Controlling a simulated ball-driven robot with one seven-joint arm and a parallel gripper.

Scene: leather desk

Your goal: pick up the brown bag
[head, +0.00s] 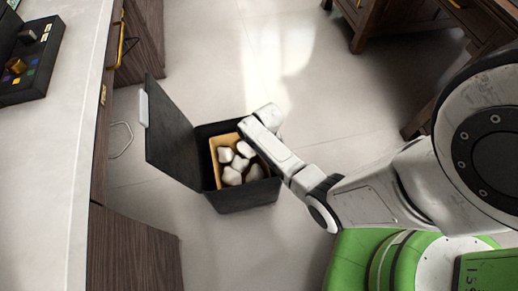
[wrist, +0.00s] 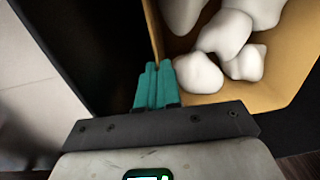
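The brown bag (head: 215,157) is an open tan bag holding several white lumps (head: 232,175). It sits inside a black bin (head: 245,197) with its lid raised. In the wrist view the bag (wrist: 270,97) fills the upper right, its rim close in front of my gripper (wrist: 158,66). The teal fingers are close together at the bag's left corner, and the bag's edge runs in between their tips. They look shut on that thin edge. In the head view my wrist is over the bin's upper right side and hides the fingers.
The bin's dark lid (head: 172,135) stands open on the left. A cabinet with a pale countertop (head: 50,150) and a wire handle (head: 122,138) is beyond it. Dark wooden furniture (head: 385,20) stands at the upper right. Pale floor (head: 215,60) is clear around the bin.

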